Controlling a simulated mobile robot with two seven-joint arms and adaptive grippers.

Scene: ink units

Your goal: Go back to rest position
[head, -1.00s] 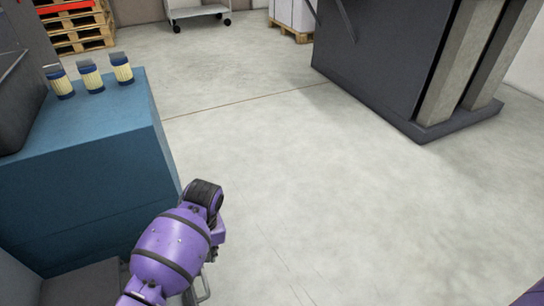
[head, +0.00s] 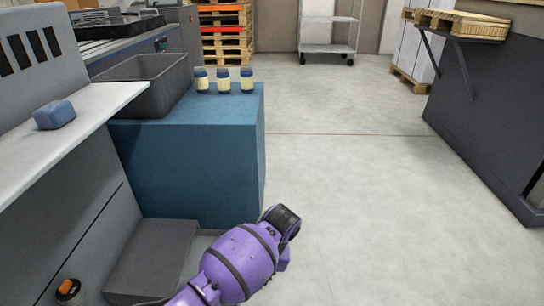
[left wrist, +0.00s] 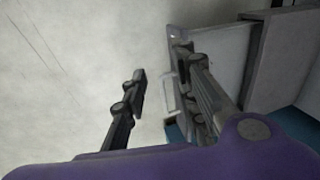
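My left arm (head: 243,262), purple with black bands, reaches in from the bottom of the head view, low over the floor beside the blue cabinet. Its gripper is hidden behind the arm there. In the left wrist view my left gripper (left wrist: 160,65) has its two dark fingers apart, with nothing between them. Pale floor and part of a grey unit show beyond the fingers. My right gripper is in neither current view.
Three ink containers (head: 224,80) stand in a row on the blue cabinet (head: 195,160), by a grey bin (head: 150,85). A blue block (head: 54,115) lies on the left ledge. A dark counter (head: 490,120) stands right. The floor (head: 360,200) between is clear.

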